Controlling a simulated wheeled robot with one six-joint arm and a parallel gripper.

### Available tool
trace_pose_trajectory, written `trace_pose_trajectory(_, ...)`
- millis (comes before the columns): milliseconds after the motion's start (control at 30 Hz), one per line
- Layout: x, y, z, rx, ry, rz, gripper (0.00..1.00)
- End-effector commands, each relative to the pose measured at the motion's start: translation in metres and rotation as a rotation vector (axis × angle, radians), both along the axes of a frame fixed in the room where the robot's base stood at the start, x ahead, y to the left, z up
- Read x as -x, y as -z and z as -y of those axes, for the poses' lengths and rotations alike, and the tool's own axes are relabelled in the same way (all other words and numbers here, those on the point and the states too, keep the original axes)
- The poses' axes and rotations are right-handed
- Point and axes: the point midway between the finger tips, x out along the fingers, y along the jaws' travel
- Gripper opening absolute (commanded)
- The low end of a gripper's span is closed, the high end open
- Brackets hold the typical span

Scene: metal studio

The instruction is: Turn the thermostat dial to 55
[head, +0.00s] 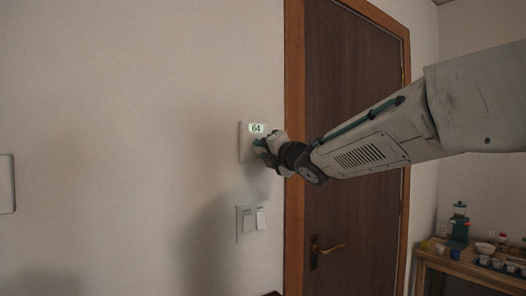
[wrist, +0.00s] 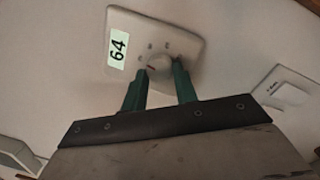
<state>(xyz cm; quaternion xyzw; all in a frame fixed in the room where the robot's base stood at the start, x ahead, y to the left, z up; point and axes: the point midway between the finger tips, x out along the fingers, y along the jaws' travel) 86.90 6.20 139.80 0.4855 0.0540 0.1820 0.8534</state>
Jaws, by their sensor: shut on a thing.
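The thermostat (head: 245,140) is a pale square plate on the wall, left of the door. Its lit display (head: 257,128) reads 64. The wrist view shows the same thermostat (wrist: 178,38), tilted, with its display (wrist: 118,48) also reading 64. The round dial (wrist: 158,66) sits below small marks on the plate, with a dark line on its face. My gripper (wrist: 160,82) is shut on the dial, with one green finger on each side. In the head view my gripper (head: 262,148) covers the dial.
A light switch plate (head: 248,222) is on the wall just below the thermostat. A wooden door (head: 352,100) with a brass handle (head: 328,248) stands to the right. A wooden table (head: 465,268) with cups and bowls is at the far right.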

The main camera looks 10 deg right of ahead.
Motion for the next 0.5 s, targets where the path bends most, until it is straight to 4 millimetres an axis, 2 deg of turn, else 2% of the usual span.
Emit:
trace_pose_trajectory(200,-0.0003,0.0016,0.0007,0.125,0.001,0.049,0.06)
trace_pose_trajectory(500,-0.0005,0.0019,0.0011,0.212,0.0,0.086,0.06)
